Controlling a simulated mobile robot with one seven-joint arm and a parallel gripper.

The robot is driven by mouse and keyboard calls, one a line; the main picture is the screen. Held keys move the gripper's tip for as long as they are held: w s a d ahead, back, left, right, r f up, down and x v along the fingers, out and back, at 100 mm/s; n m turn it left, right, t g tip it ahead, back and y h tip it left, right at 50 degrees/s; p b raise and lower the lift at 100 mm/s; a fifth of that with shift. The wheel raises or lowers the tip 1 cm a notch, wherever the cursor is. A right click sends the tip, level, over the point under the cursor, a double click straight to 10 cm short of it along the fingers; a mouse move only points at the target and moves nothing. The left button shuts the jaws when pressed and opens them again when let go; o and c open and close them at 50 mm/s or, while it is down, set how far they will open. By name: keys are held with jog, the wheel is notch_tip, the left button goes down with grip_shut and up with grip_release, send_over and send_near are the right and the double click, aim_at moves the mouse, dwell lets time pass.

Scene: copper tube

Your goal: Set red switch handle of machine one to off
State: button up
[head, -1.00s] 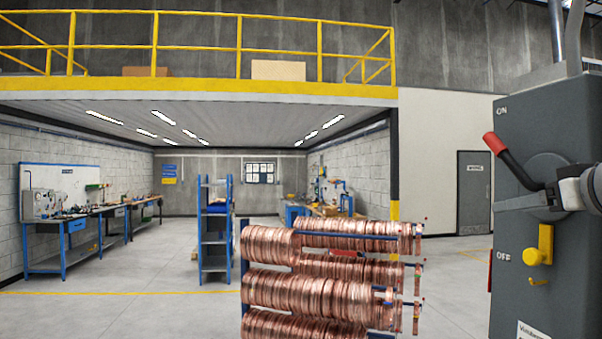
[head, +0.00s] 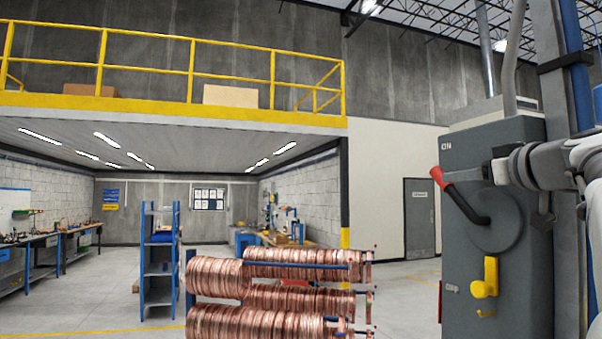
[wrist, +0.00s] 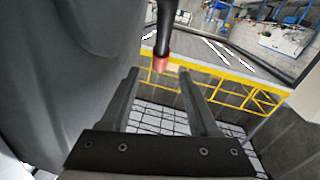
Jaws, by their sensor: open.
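The grey switch box (head: 520,265) of the machine stands at the right in the head view. Its black lever with a red grip (head: 448,188) points up and left from the round hub, toward the upper label, which appears to read ON. The red end of the handle (wrist: 160,64) shows between and just beyond the fingertips. I cannot tell whether they touch it.
A yellow latch (head: 487,278) sticks out of the box below the hub. A rack of copper coils (head: 265,295) stands left of the box. A blue shelf (head: 160,270) and workbenches are farther back. The floor between is open.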

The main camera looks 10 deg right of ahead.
jog(key=w+p, duration=0.1)
jog(key=w, duration=0.2)
jog(key=w+p, duration=0.1)
jog(key=w, duration=0.2)
jog(key=shift+w+d+r, duration=0.15)
jog(key=shift+w+d, duration=0.05)
jog(key=shift+w, duration=0.05)
jog(key=shift+w+p, duration=0.45)
jog(key=shift+w, duration=0.25)
jog(key=shift+c, duration=0.4)
grip_shut()
